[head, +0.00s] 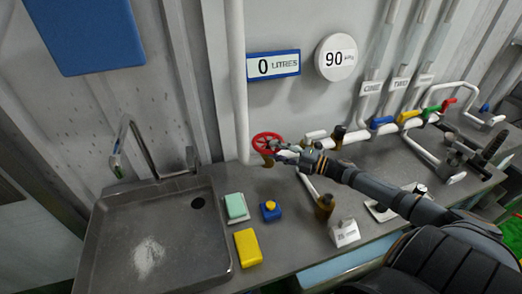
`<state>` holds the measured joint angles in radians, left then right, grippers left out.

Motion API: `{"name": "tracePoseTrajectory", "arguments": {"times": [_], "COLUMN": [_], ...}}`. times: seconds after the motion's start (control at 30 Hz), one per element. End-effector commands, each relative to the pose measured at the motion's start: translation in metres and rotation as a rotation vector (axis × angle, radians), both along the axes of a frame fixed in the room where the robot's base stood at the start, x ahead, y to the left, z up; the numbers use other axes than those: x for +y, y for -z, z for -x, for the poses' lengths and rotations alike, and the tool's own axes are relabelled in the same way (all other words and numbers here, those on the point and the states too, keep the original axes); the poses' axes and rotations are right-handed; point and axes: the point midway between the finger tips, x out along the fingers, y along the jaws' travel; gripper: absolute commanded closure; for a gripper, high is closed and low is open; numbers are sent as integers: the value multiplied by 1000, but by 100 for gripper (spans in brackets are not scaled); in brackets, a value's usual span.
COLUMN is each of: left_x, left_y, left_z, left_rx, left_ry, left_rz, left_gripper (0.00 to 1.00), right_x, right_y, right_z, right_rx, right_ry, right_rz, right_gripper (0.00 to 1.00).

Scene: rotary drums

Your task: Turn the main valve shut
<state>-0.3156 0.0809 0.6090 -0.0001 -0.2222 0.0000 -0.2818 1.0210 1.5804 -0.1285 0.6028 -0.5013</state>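The main valve appears to be the red handwheel (264,139), on a brass-coloured body at the foot of a white vertical pipe, behind the counter's middle. My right arm reaches in from the right. My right gripper (276,150) is at the wheel's right side, its fingertips overlapping the rim in the picture. The fingers are too small to tell whether they are open, shut or gripping the rim. A blue-framed display (273,66) above reads 0 LITRES, and a round gauge (337,57) beside it reads 90 with a small unit. My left gripper is not in view.
A metal sink (105,245) with a tap is at left. A green sponge (235,206), a yellow sponge (247,247) and a blue block with a yellow button (270,210) lie on the counter (290,240). Blue, yellow, green and red handles sit on pipes at right.

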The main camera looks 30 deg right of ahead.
Motion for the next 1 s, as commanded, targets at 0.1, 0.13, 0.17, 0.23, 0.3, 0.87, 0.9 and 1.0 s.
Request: {"name": "tracePoseTrajectory", "arguments": {"times": [0.1,0.13,0.17,0.23,0.3,0.87,0.9,1.0], "left_x": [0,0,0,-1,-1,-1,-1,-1], "left_y": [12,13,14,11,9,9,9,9], "left_z": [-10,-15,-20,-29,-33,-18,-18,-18], "left_rx": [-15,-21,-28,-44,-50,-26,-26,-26], "left_ry": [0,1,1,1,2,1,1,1], "left_rz": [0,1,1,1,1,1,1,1], "left_gripper": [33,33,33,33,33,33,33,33], "right_x": [11,14,16,20,24,32,32,32], "right_y": [1,1,0,-2,-3,0,0,0], "right_z": [-19,-23,-27,-35,-41,-52,-52,-52], "right_rx": [-8,-9,-7,-7,-7,0,0,0], "right_ry": [1,2,2,5,3,2,2,2], "right_rz": [-4,-5,-6,-6,-6,-1,-1,-1], "right_gripper": [60,60,60,60,60,70,75,89]}}
